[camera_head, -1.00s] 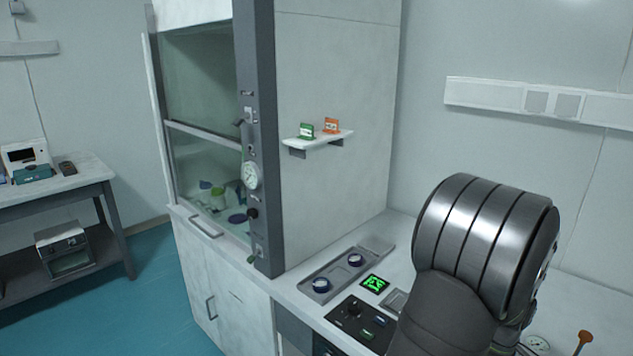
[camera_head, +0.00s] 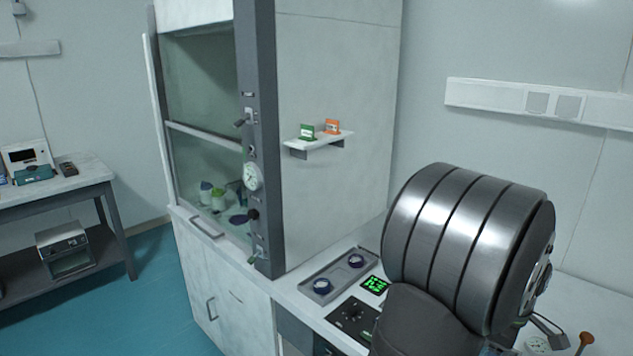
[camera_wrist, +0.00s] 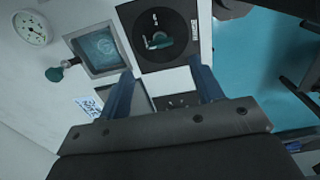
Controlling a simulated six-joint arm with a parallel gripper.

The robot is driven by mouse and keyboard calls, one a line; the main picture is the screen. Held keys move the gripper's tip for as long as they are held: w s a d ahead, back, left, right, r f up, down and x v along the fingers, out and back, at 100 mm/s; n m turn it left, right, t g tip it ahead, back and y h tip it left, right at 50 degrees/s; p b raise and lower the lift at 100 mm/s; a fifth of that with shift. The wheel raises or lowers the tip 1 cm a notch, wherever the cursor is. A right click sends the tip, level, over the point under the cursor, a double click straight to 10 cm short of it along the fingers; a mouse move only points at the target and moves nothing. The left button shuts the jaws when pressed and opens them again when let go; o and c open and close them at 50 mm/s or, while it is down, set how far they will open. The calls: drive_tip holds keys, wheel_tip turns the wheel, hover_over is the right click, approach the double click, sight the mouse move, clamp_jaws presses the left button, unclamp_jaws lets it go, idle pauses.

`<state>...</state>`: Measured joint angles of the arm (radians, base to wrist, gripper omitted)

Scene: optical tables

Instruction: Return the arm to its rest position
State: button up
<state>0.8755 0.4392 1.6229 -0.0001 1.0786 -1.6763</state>
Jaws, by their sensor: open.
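My arm (camera_head: 465,250) stands over the bench at the right of the head view, with its large grey metal joint close to the camera. My gripper (camera_wrist: 164,78) shows in the wrist view as two blue fingers set apart, with nothing between them but the bench surface beyond. It is open and empty. In the head view my arm hides most of the gripper, so its exact place over the bench cannot be told there.
A grey tray (camera_head: 318,281) with two round dark-blue items lies on the bench. A green-lit display (camera_head: 374,285) and a black panel (camera_head: 350,311) are beside it. A fume hood (camera_head: 335,190) with a small shelf stands behind. The wrist view shows a gauge (camera_wrist: 32,28) and a framed screen (camera_wrist: 98,50).

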wheel_tip(320, 180, up, 9)
wheel_tip(320, 180, down, 18)
drive_tip(key=shift+r, duration=0.1)
drive_tip(key=shift+r+m, duration=0.1)
drive_tip(key=shift+m, duration=1.6)
drive_tip(key=m, duration=0.5)
drive_tip(key=shift+m, duration=0.3)
drive_tip(key=m, duration=0.8)
